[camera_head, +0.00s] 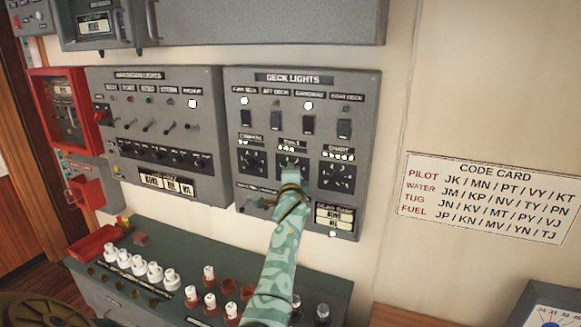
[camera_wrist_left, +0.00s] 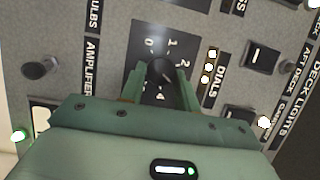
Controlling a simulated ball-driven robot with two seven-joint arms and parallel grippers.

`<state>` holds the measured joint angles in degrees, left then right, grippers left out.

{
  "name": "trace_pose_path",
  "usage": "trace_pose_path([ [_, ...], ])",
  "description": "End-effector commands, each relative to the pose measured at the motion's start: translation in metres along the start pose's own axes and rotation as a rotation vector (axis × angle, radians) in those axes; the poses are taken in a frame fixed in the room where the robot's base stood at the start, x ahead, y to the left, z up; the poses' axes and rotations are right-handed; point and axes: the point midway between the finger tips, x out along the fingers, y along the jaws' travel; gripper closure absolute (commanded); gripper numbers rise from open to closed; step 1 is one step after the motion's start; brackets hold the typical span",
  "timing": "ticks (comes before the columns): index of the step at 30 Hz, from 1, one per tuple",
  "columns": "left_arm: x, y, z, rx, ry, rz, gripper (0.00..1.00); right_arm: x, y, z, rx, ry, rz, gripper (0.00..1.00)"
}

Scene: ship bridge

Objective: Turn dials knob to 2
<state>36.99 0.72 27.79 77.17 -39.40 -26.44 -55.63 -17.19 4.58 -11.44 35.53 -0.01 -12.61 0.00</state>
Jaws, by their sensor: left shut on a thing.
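The dials knob (camera_wrist_left: 160,72) is black and sits on a black square plate with white numbers around it, 0, 1, 2 and 4 among those readable. My left gripper (camera_wrist_left: 161,82) has its two green fingers shut on the knob, one on each side. In the head view my left gripper (camera_head: 291,178) reaches up from below to the middle dial plate (camera_head: 292,161) of the deck lights panel (camera_head: 303,87) and covers the knob. Three small lights (camera_wrist_left: 208,67) beside the DIALS label are lit. The knob's pointer is too unclear to read. My right gripper is not in view.
Similar dials sit on both sides, compass (camera_head: 252,162) and chart (camera_head: 336,175), with rocker switches (camera_head: 308,124) above. The navigation lights panel (camera_head: 155,130) is to the left. A console (camera_head: 120,290) with white and red knobs lies below. A code card (camera_head: 488,198) hangs at right.

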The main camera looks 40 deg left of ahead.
Motion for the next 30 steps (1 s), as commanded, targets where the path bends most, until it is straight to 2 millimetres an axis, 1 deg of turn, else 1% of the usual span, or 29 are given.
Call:
trace_pose_path([
  [1,0.000,-0.006,0.000,-0.040,0.000,0.021,0.91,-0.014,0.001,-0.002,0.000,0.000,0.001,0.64],
  [12,0.000,-0.010,0.001,-0.364,-0.002,0.156,0.91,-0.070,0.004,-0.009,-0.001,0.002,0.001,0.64],
  [18,0.000,-0.010,0.002,-0.538,-0.002,0.229,0.91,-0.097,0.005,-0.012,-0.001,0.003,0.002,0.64],
  [24,0.001,-0.009,0.004,-0.698,-0.002,0.293,0.91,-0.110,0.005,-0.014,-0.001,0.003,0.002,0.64],
  [30,0.002,-0.008,0.005,-0.826,-0.002,0.345,0.91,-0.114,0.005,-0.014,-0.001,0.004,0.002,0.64],
])
